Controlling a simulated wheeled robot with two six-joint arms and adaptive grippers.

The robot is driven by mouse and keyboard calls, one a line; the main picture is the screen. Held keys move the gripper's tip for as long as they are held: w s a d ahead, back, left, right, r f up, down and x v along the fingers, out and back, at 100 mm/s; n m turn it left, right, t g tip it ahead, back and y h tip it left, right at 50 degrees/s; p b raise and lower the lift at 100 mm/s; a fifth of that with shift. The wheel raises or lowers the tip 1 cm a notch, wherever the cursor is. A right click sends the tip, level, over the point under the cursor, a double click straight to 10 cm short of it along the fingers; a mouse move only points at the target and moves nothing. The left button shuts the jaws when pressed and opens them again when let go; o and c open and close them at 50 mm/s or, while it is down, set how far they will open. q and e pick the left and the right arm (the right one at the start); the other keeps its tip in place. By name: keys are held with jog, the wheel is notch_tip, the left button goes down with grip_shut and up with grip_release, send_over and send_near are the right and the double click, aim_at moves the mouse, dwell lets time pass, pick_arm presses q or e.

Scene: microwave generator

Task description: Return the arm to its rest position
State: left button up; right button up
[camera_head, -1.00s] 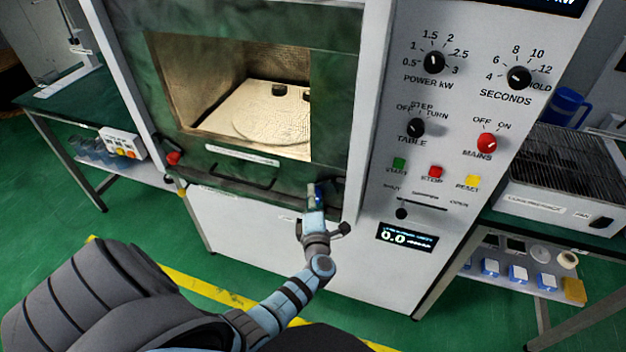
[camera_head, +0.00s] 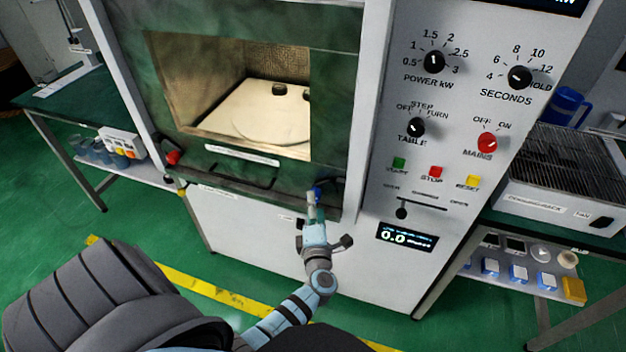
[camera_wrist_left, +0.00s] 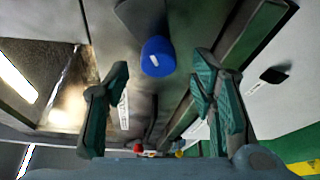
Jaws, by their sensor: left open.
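My left gripper (camera_head: 312,205) is in front of the lower right corner of the microwave's green door frame. Its two dark green fingers (camera_wrist_left: 160,88) stand open in the left wrist view, with nothing held between them. A blue knob (camera_wrist_left: 157,57) lies beyond the fingers, roughly in line with the gap and apart from them. In the head view the blue knob (camera_head: 318,191) shows just above and behind the fingertips. My left arm comes up from the bottom of the head view. My right gripper is not in view.
The microwave cabinet (camera_head: 290,255) stands directly ahead, with a lit chamber and plate (camera_head: 270,125). Its control panel (camera_head: 450,110) is to the right. Benches stand left (camera_head: 75,95) and right (camera_head: 570,215). Green floor is open in front.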

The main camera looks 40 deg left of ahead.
pick_arm(q)
jog(key=v, duration=0.3)
jog(key=shift+s+d+r, duration=0.1)
jog(key=shift+s+d, duration=0.1)
jog(key=shift+s, duration=0.1)
